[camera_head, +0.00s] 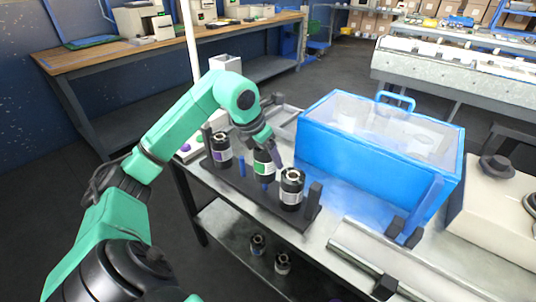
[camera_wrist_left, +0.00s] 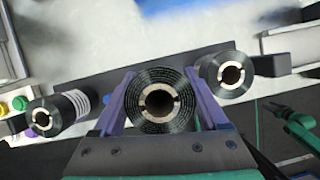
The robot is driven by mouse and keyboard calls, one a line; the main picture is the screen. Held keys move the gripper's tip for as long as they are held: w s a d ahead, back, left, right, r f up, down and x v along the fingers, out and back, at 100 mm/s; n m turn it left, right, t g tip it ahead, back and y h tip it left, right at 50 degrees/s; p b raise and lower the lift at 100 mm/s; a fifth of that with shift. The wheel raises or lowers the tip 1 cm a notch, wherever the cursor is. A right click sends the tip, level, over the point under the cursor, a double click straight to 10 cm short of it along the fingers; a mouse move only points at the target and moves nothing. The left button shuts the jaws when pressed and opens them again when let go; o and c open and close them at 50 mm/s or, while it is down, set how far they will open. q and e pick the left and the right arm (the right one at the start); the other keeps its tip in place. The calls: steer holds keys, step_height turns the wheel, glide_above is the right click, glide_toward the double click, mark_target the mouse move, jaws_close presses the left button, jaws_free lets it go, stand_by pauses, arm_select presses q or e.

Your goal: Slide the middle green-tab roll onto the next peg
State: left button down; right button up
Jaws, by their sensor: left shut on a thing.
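The middle roll (camera_head: 263,164), black with a green label, is held by my left gripper (camera_head: 265,147). In the left wrist view, the two purple fingers of the left gripper (camera_wrist_left: 158,86) are shut on either side of this roll (camera_wrist_left: 140,122), whose core hole faces the camera. In the head view it is raised, with a bit of blue peg showing under it. An empty blue peg (camera_head: 242,167) stands on the dark rack (camera_head: 232,183) to its left.
A purple-label roll (camera_head: 221,150) stands at the rack's left, and a white-label roll (camera_head: 291,188) at its right, close to the held roll. A blue bin (camera_head: 325,155) stands behind. Two more rolls (camera_head: 257,244) (camera_head: 282,263) sit on the lower shelf.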

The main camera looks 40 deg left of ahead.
arm_select(q)
steer(key=shift+f+b, duration=0.9)
steer(key=shift+f, duration=0.15)
jaws_free()
steer(key=p+v, duration=0.2)
steer(key=v, duration=1.2)
steer(key=shift+r, duration=0.3)
